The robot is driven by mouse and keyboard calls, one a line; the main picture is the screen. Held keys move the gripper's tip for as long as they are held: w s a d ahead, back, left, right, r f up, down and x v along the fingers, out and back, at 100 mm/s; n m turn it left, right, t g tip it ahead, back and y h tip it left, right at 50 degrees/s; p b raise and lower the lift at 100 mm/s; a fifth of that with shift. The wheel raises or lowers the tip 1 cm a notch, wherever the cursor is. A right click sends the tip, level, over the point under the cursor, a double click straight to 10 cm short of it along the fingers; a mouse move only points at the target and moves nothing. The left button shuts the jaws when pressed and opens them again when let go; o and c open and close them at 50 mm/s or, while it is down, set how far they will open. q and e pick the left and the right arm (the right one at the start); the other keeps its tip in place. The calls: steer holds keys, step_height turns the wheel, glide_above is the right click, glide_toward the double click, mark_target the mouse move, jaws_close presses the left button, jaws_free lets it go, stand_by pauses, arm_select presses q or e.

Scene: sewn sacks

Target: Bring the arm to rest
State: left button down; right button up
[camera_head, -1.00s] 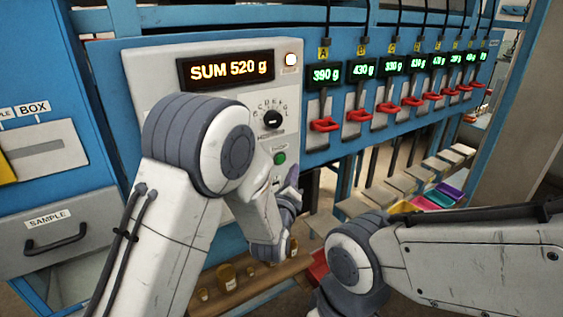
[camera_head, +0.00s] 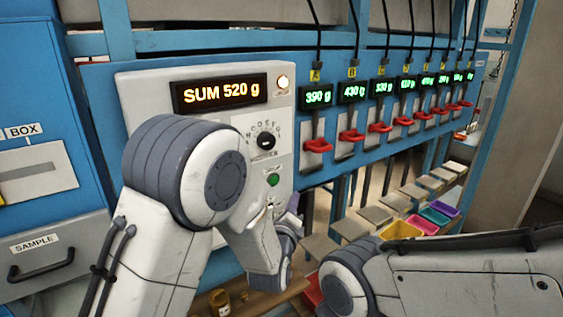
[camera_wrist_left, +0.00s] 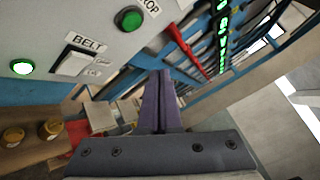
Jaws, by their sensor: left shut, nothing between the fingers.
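My left arm reaches in from the left in the head view and bends in front of the control panel (camera_head: 150,105). My left gripper (camera_head: 293,203) is mostly hidden behind its own wrist there, by the panel's lower right edge. In the left wrist view, its two purple-grey fingers (camera_wrist_left: 161,85) lie together, shut with nothing between them. They point out past the panel, below a green button (camera_wrist_left: 130,19) and beside a switch marked BELT (camera_wrist_left: 77,62). My right arm shows at the lower right of the head view, but its gripper is not seen.
The panel reads SUM 520 g (camera_head: 222,93) and has a dial (camera_head: 265,141). A row of red levers (camera_head: 317,146) under green weight displays runs right. Coloured trays (camera_head: 402,230) stand below. Small brown jars (camera_head: 220,300) sit on a wooden ledge near my left arm.

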arm_select(q)
steer(key=s+d+f+n+g+h+b, duration=0.1)
steer(key=s+d+f+n+g+b, duration=0.1)
steer(key=s+f+n+g, duration=0.4)
steer(key=s+d+f+n+g+b, duration=0.1)
steer(key=s+d+f+n+g, duration=0.15)
steer(key=s, duration=0.55)
steer(key=s+a+f+n+g+y+b, duration=0.1)
steer(key=s+a+n+g, duration=0.3)
steer(key=s, duration=0.7)
steer(key=s+a+f+n+g+y+b, duration=0.2)
steer(key=s+a+n+g, duration=0.3)
steer(key=s, duration=0.7)
steer(key=shift+a+f+n, duration=0.15)
steer(key=shift+a+n, duration=0.45)
steer(key=shift+n, duration=0.65)
